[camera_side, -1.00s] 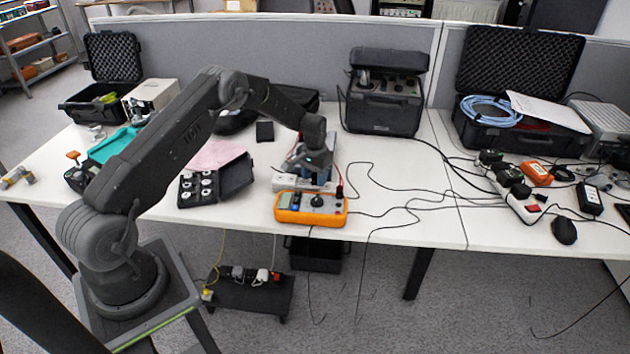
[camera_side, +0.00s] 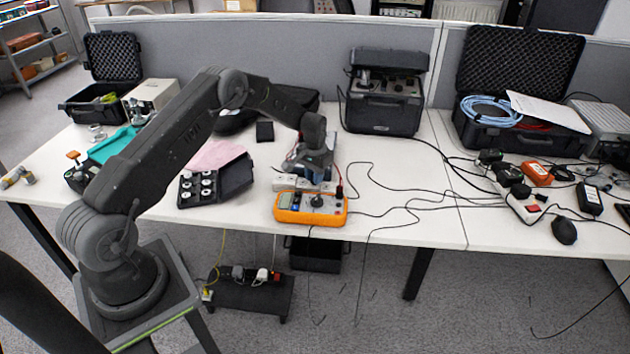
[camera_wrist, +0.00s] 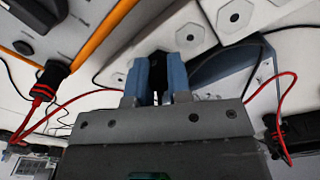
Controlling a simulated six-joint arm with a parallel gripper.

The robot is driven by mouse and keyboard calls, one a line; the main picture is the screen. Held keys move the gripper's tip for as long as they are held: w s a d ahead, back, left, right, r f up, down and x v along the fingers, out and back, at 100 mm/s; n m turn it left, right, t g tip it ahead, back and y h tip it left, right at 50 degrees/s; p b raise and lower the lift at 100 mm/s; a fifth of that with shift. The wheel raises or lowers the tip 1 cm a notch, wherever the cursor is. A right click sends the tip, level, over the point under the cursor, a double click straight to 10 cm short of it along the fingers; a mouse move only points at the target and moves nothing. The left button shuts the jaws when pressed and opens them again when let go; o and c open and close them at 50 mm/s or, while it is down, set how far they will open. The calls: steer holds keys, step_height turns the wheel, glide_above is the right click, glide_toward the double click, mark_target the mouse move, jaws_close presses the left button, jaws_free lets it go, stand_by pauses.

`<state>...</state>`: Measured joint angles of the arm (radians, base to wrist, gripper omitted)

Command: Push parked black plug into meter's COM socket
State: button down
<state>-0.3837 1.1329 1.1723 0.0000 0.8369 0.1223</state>
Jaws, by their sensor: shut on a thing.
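The orange multimeter (camera_side: 291,215) lies near the table's front edge in the side view. In the wrist view its orange-edged face (camera_wrist: 60,25) fills the upper left. A dark plug with a red lead (camera_wrist: 52,78) stands at the meter's edge there. My gripper (camera_side: 314,172) is just behind the meter, over a row of white blocks. In the wrist view its blue fingers (camera_wrist: 161,75) are shut on the black plug (camera_wrist: 155,64), which shows only as a dark piece between them. The plug's tip and the COM socket cannot be made out.
White blocks with dark round holes (camera_wrist: 190,34) lie close to the fingers; they also show behind the meter (camera_side: 285,183). Black cables run rightward across the table. A black case of round parts (camera_side: 205,187) lies left of the meter.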

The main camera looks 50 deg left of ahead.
mark_target(339, 206)
steer(key=shift+r, duration=0.7)
stand_by(0.9)
steer(key=shift+r, duration=1.7)
steer(key=d+n, duration=0.2)
steer(key=d, duration=0.2)
steer(key=s+d+r+n, duration=0.1)
steer(key=d, duration=0.3)
steer(key=d+n, duration=0.2)
steer(key=d, duration=0.2)
steer(key=shift+s+r+n, duration=0.2)
steer(key=shift+r+n, duration=0.1)
steer(key=shift+r, duration=0.1)
steer(key=shift+d, duration=0.45)
steer(key=shift+a+f, duration=0.15)
steer(key=shift+f, duration=1.5)
steer(key=shift+f, duration=1)
